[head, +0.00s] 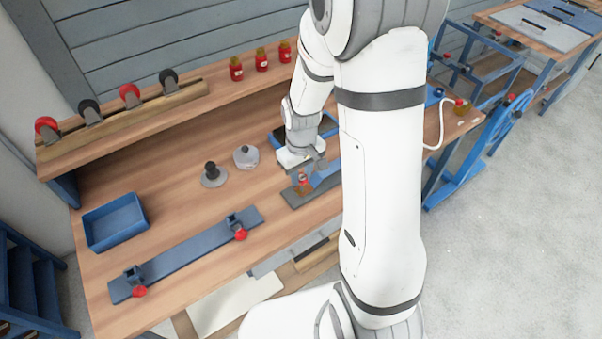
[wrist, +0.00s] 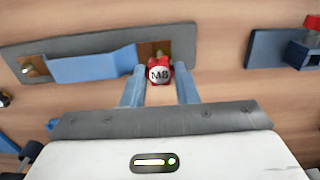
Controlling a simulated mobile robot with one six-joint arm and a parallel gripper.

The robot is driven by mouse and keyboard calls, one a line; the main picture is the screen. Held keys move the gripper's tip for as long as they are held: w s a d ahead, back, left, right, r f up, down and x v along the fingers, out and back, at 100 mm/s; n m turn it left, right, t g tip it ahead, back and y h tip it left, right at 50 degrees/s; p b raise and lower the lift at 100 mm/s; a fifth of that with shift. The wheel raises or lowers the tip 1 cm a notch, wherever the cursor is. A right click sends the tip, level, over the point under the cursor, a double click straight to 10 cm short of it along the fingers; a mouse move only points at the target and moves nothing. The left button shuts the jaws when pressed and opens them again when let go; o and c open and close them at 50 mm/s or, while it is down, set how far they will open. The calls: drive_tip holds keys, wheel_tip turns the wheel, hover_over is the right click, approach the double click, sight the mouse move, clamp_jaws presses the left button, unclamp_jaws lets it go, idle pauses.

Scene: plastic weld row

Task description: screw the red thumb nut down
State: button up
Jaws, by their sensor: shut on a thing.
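The red thumb nut (wrist: 159,70), with a white face marked M8, sits between the fingers of my gripper (wrist: 160,84) in the wrist view. The gripper is shut on it. The nut is at the right end of a grey plate (wrist: 100,44) that carries a blue piece (wrist: 95,65) and a brown block at each end. A stud stands bare on the left block (wrist: 28,68). How far the nut sits on its stud is hidden. In the head view my gripper (head: 304,172) is over the grey plate (head: 296,199), and my arm covers the right part.
A blue bar (head: 190,252) with two red-knobbed clamps lies at the front. A blue tray (head: 115,222) stands at the left. A dark knobbed piece (head: 213,175) and a grey round piece (head: 246,156) stand left of my gripper. Jars (head: 262,59) line the back shelf.

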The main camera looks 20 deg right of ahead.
sight(301, 181)
drive_tip(key=shift+f, duration=0.15)
drive_tip(key=shift+f+b, duration=0.55)
drive_tip(key=shift+b, duration=0.05)
drive_tip(key=shift+f, duration=0.2)
idle(0.6)
drive_tip(key=shift+f+b, duration=0.25)
drive_tip(key=shift+b, duration=0.25)
drive_tip(key=shift+f+b, duration=0.4)
idle(0.9)
